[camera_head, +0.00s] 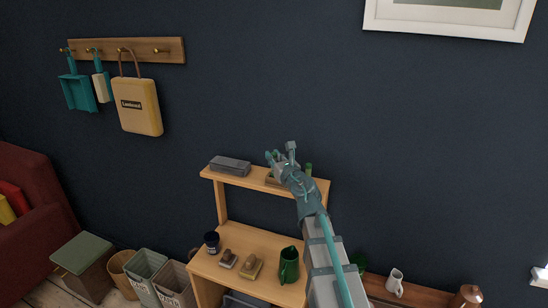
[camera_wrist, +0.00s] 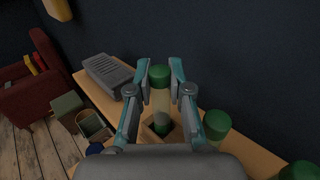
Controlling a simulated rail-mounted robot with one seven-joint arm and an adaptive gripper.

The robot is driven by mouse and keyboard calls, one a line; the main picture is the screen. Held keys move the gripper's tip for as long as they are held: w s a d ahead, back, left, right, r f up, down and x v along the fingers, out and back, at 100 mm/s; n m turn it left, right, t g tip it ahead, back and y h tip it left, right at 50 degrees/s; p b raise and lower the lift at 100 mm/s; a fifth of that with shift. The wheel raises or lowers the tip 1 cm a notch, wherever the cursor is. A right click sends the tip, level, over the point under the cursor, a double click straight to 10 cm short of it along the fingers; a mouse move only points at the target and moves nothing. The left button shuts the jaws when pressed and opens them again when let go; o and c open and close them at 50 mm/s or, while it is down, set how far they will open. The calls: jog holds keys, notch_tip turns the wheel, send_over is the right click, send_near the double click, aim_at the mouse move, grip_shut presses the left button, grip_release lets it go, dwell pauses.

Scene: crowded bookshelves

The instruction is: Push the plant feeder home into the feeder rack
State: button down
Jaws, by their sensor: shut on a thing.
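The plant feeder is a pale tube with a green cap (camera_wrist: 160,74) at its top. My gripper (camera_wrist: 163,76) is shut on it near the cap, one finger on each side. The feeder's lower green end is at the square opening of the wooden feeder rack (camera_wrist: 149,135); how deep it sits I cannot tell. In the head view my gripper (camera_head: 281,153) is above the shelf unit's top board, and hides the feeder. A small part of the rack (camera_head: 271,178) shows beside the arm.
Another green-capped object (camera_wrist: 217,124) stands right of the rack, and another (camera_wrist: 300,171) is at the lower right corner. A grey box (camera_head: 230,165) lies on the top shelf's left part. A green jug (camera_head: 289,264) stands on the lower shelf. The dark wall is close behind.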

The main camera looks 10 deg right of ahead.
jog(key=shift+f+b, duration=0.55)
jog(key=shift+f, duration=0.3)
jog(key=c, duration=1)
grip_release()
jog(key=shift+r, duration=0.1)
jog(key=v, duration=0.7)
jog(key=shift+s, duration=0.3)
